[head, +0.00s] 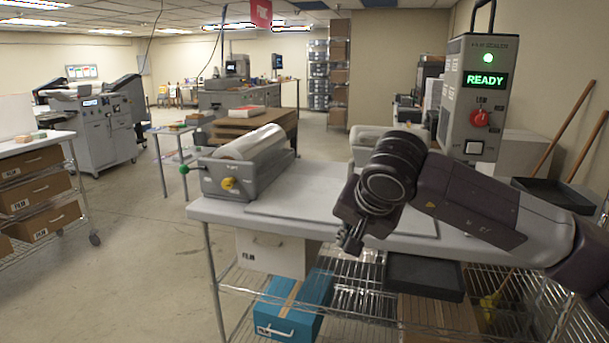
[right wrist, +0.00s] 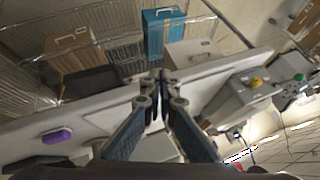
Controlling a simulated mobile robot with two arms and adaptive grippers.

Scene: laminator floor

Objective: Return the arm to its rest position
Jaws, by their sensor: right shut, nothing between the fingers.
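My right arm reaches in from the right in the head view, over a light grey worktable (head: 455,246). My right gripper (head: 351,243) points down near the table's front edge and is empty. In the right wrist view the fingers of the right gripper (right wrist: 156,82) are closed together with nothing between them. My left gripper is in neither view.
A laminator with a film roll (head: 247,160) stands on the table's left part. A film sealer showing READY (head: 473,95) stands behind my arm. A blue case (head: 290,305) and a black tray (head: 425,277) sit below. Open floor lies left.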

